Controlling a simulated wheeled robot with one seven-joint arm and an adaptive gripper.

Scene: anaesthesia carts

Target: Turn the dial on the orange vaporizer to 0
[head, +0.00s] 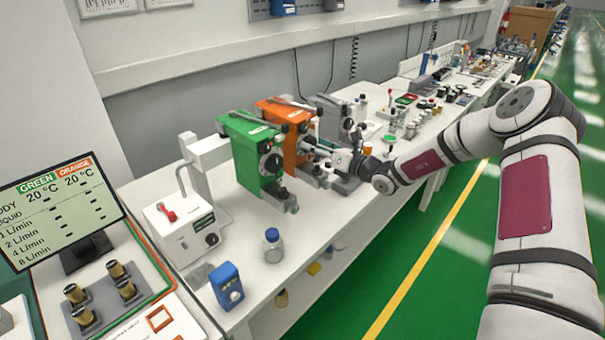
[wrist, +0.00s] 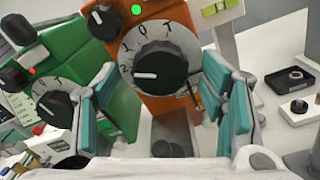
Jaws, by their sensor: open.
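The orange vaporizer (head: 284,112) stands on the bench between a green and a grey unit. In the wrist view its orange body (wrist: 183,108) fills the upper middle. Its dial (wrist: 161,67) has a black knob with a white line pointing left, and a pale ring with marks including T near the top. My gripper (wrist: 160,75) is open, with teal-padded fingers to the left and right of the dial; I see no contact with the knob. In the head view my gripper (head: 318,146) is in front of the orange unit, and the dial is largely hidden there.
The green vaporizer (head: 250,150) with its own dial (wrist: 58,108) is close on the left. A grey unit (head: 332,112) stands to the right. A bottle (head: 272,246) and a blue device (head: 227,286) are nearer. The floor beside the bench is clear.

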